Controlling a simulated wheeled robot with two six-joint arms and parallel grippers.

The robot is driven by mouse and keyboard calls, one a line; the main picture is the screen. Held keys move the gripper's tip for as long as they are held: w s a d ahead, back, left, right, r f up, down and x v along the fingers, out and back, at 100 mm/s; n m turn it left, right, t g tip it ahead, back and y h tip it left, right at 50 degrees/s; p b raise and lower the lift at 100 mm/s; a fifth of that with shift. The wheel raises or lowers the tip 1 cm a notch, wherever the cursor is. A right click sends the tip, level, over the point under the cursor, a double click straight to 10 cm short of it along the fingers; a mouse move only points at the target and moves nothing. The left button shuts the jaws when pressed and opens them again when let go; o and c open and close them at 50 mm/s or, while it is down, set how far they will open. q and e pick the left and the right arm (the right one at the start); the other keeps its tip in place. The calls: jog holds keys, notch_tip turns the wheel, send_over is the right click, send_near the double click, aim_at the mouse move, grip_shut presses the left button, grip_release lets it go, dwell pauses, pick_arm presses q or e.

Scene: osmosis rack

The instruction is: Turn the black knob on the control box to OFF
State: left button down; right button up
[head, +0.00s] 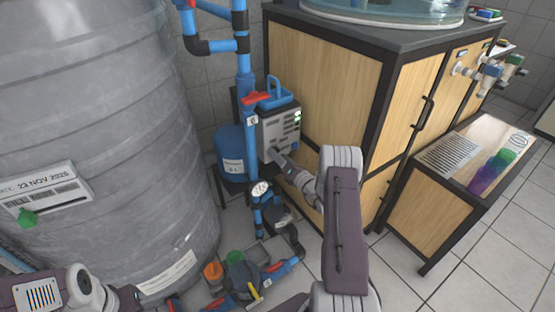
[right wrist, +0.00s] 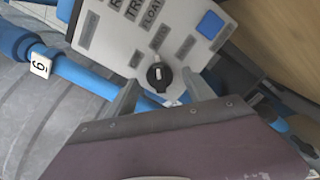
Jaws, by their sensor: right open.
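The control box (head: 280,130) is a light grey unit beside the blue pipes in the head view. Its panel (right wrist: 118,52) fills the upper middle of the right wrist view. The black knob (right wrist: 159,77) is round with a raised grip, near the panel's lower edge. In the head view my right gripper (head: 275,155) is at the box's lower front. My left arm shows at the bottom left; its fingers are not visible.
A blue pipe with a red-handled valve (head: 256,98) rises just left of the box. A large grey tank (head: 100,130) stands left. A wooden cabinet (head: 325,75) stands close on the right. Pipes and fittings (head: 245,275) lie low in front.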

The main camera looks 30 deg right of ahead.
jog(key=shift+w+a, duration=0.1)
jog(key=shift+w, duration=0.55)
grip_shut()
jog(key=shift+n, duration=0.3)
jog(key=n+b, duration=0.2)
jog(key=n, duration=0.7)
jog(key=shift+n, duration=0.3)
grip_release()
